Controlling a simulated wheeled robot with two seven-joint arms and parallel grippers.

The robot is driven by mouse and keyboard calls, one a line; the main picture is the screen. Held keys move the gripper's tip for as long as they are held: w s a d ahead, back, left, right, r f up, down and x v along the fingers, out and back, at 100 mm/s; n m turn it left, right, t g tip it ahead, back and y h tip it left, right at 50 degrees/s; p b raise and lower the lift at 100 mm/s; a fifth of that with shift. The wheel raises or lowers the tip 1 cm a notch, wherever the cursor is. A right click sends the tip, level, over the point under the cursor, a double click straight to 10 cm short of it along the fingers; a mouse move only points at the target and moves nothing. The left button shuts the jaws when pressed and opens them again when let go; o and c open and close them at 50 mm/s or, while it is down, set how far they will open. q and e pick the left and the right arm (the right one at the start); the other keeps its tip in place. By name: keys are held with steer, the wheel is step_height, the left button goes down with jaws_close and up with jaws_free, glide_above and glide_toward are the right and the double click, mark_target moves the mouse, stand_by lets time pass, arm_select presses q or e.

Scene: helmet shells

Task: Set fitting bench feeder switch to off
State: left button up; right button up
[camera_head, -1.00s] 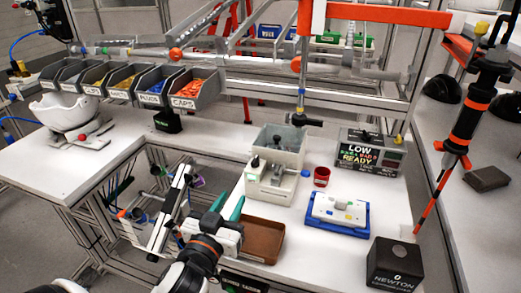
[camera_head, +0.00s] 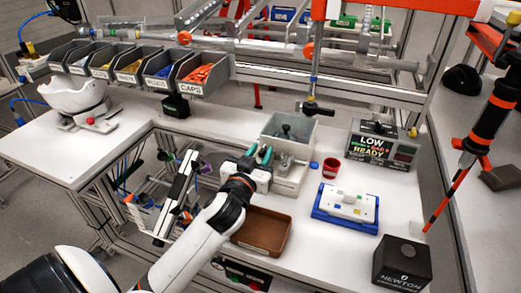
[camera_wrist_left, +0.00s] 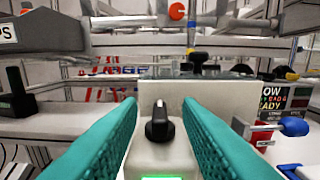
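The bench feeder (camera_head: 292,178) is a pale box with a grey hopper (camera_head: 300,128) on top, standing on the white bench. In the left wrist view its black rotary knob (camera_wrist_left: 159,124) points roughly upright on the pale housing (camera_wrist_left: 150,158), with a lit green strip (camera_wrist_left: 162,178) below. My left gripper (camera_head: 257,155) is at the feeder's left front. Its two teal fingers are open, with the knob between them in the left wrist view (camera_wrist_left: 160,104); contact is not visible. In the head view the gripper hides the knob. My right gripper is not in view.
A brown tray (camera_head: 262,232) lies in front of the feeder, close to my left arm. A red cup (camera_head: 331,168), blue-edged fixture (camera_head: 346,207), black Newton box (camera_head: 402,264) and READY display (camera_head: 381,146) stand to the right. Labelled bins (camera_head: 203,73) line the back left.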

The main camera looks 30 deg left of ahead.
arm_select(q)
steer(key=shift+w+a, duration=0.1)
steer(key=shift+w, duration=0.3)
jaws_close()
